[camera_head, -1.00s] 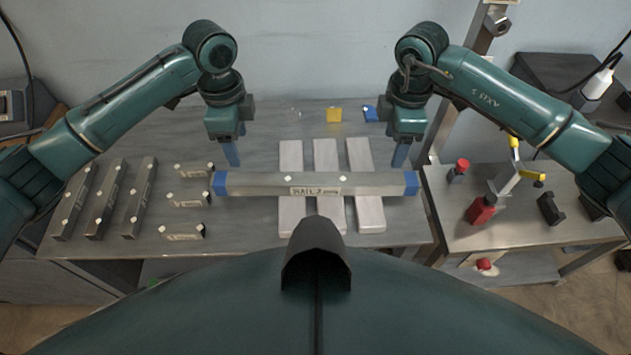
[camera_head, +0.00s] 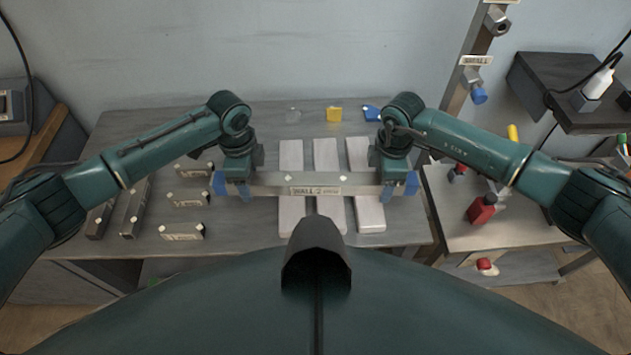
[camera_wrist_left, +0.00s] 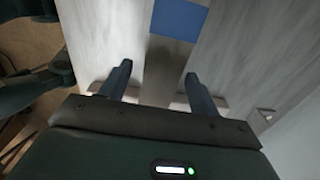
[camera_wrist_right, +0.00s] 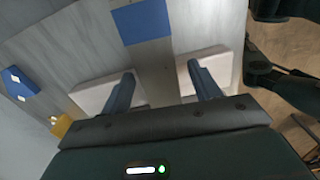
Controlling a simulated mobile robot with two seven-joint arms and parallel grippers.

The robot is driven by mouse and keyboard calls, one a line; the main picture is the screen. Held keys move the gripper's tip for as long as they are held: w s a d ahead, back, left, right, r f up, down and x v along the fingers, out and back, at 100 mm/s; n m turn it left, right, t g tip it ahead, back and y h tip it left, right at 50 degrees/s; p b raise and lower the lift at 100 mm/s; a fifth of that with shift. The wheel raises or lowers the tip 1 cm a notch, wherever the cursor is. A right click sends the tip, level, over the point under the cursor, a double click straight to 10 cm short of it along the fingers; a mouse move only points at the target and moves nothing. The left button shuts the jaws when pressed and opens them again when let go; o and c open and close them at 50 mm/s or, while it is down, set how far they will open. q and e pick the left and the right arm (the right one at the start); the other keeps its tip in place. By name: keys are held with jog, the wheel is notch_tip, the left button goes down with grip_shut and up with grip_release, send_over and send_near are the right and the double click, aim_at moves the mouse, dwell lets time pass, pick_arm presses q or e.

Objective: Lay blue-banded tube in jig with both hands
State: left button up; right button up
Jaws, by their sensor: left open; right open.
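The blue-banded tube (camera_head: 270,183), a long grey square bar with a label and blue ends, lies level across three pale blocks (camera_head: 328,211). My left gripper (camera_head: 233,190) is open at its left end. In the left wrist view its fingers (camera_wrist_left: 157,75) stand on either side of the tube (camera_wrist_left: 163,72), inward of the blue band (camera_wrist_left: 180,18). My right gripper (camera_head: 399,187) is open at the right end. In the right wrist view its fingers (camera_wrist_right: 160,72) straddle the tube (camera_wrist_right: 153,62) beside its blue band (camera_wrist_right: 142,20). I cannot pick out a separate jig.
Several small labelled blocks (camera_head: 188,199) and dark bars (camera_head: 134,212) lie left of the tube. Yellow (camera_head: 334,114) and blue (camera_head: 371,113) pieces sit at the back. A side table (camera_head: 470,225) with a red item (camera_head: 481,209) and an upright post (camera_head: 470,70) stand right.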

pick_arm(q)
jog(key=shift+c, duration=0.2)
pick_arm(e)
jog(key=shift+c, duration=0.2)
pick_arm(q)
grip_shut()
pick_arm(e)
grip_shut()
pick_arm(q)
jog(key=shift+r, duration=0.1)
pick_arm(e)
jog(key=shift+r, duration=0.1)
